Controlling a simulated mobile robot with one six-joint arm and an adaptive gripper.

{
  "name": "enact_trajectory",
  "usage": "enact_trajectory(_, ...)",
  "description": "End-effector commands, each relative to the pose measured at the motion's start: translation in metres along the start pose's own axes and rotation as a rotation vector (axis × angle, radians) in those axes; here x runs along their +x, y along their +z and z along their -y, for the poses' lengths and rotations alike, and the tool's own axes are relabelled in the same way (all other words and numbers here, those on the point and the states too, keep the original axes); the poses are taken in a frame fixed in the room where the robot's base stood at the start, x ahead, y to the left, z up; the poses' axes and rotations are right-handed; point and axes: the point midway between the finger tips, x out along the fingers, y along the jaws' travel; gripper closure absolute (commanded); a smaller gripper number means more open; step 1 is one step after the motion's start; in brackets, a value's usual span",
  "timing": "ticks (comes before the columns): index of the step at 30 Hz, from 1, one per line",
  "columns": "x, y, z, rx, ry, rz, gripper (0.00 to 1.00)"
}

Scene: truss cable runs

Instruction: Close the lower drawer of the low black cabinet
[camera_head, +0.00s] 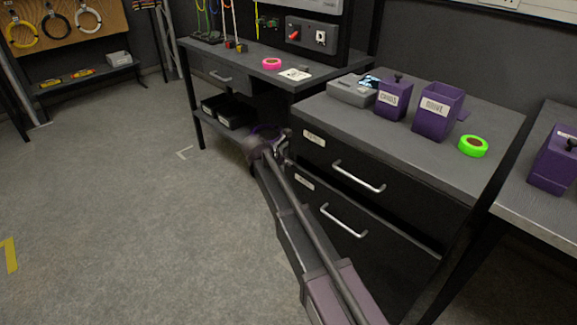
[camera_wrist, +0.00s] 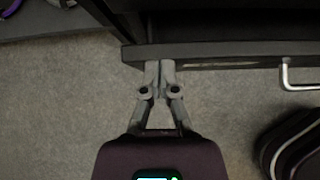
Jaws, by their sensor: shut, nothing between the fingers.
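The low black cabinet (camera_head: 480,190) stands at the right in the head view. Its upper drawer (camera_head: 330,155) has a bar handle and a label. How far the lower drawer stands out is hard to tell in the head view. My gripper (camera_head: 284,140) is at the cabinet's left front corner, shut and empty. In the wrist view my shut fingertips (camera_wrist: 160,66) meet or nearly meet a dark drawer front edge (camera_wrist: 220,50), left of a handle (camera_wrist: 300,86). Dark space shows behind this edge.
Purple bins (camera_head: 437,112), a grey device (camera_head: 352,91) and green tape (camera_head: 473,146) sit on the cabinet top. A workbench (camera_head: 225,60) with a lower shelf stands behind my gripper. Another table (camera_head: 545,212) stands at the right. The grey floor (camera_head: 120,220) at left is clear.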

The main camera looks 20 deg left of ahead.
Motion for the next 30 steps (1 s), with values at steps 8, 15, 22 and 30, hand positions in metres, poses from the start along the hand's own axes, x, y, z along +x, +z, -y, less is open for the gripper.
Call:
enact_trajectory(8, -0.008, -0.008, -0.009, -0.012, 0.012, 0.0, 1.0)
enact_trajectory(15, -0.013, -0.013, -0.012, -0.018, 0.017, 0.0, 1.0)
enact_trajectory(22, -0.018, -0.018, -0.012, -0.018, 0.017, 0.0, 1.0)
enact_trajectory(30, -0.037, -0.032, -0.012, -0.014, 0.014, 0.001, 1.0)
